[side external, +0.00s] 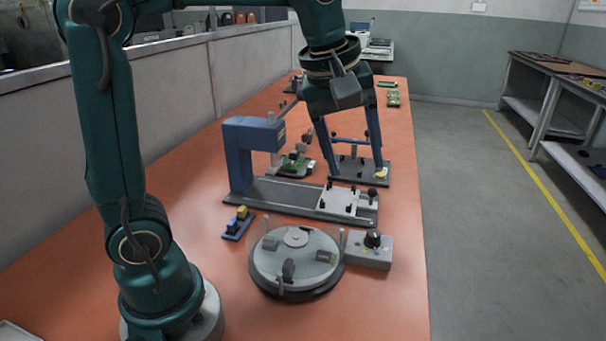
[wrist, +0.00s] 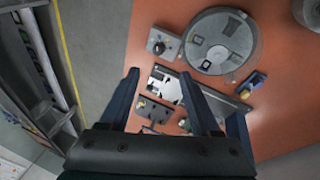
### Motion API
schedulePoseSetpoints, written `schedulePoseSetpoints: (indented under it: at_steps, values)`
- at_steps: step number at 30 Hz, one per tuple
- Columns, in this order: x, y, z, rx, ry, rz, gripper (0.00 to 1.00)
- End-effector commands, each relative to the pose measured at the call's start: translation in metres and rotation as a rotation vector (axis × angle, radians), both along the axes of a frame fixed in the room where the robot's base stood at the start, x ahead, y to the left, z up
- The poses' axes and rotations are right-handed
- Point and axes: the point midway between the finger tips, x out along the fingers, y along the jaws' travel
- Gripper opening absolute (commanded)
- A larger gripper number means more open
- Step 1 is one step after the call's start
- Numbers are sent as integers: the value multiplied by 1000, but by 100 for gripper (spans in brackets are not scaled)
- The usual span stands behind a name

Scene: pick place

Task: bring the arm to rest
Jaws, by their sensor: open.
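My gripper (side external: 354,170) hangs from my dark green arm over the far part of the orange bench, pointing down. Its two blue fingers are spread wide, with nothing seen held between them. In the side view the fingers overlap a dark fixture plate (side external: 346,180) with pegs and a small yellow part; I cannot tell whether they touch it. In the wrist view my gripper (wrist: 158,74) is open above the fixtures, and the fingers hide part of them.
A blue stand (side external: 240,160) on a long grey base rises left of my gripper. A round grey turntable (side external: 270,262), a knob box (side external: 368,256) and a small blue holder (side external: 236,228) lie nearer. A grey partition (side external: 170,85) runs along the left; the bench's right edge drops to floor.

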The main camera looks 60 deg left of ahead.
Motion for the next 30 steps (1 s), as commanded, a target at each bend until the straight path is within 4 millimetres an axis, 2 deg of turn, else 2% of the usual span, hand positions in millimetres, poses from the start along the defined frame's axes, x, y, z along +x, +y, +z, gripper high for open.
schedulePoseSetpoints:
  at_steps: [1, 4, 8, 15, 20, 24, 30]
  values:
    - [-15, -2, 5, 18, -29, -53, 64]
    - [-40, -4, 7, 63, -72, -169, 64]
    - [-72, -7, 0, 134, -121, -334, 64]
    - [-119, -10, -36, 288, -165, -673, 64]
    - [-131, -10, -61, 358, -131, -862, 64]
    - [-128, -9, -60, 398, -141, -937, 64]
    - [-128, -10, -60, 404, -140, -949, 64]
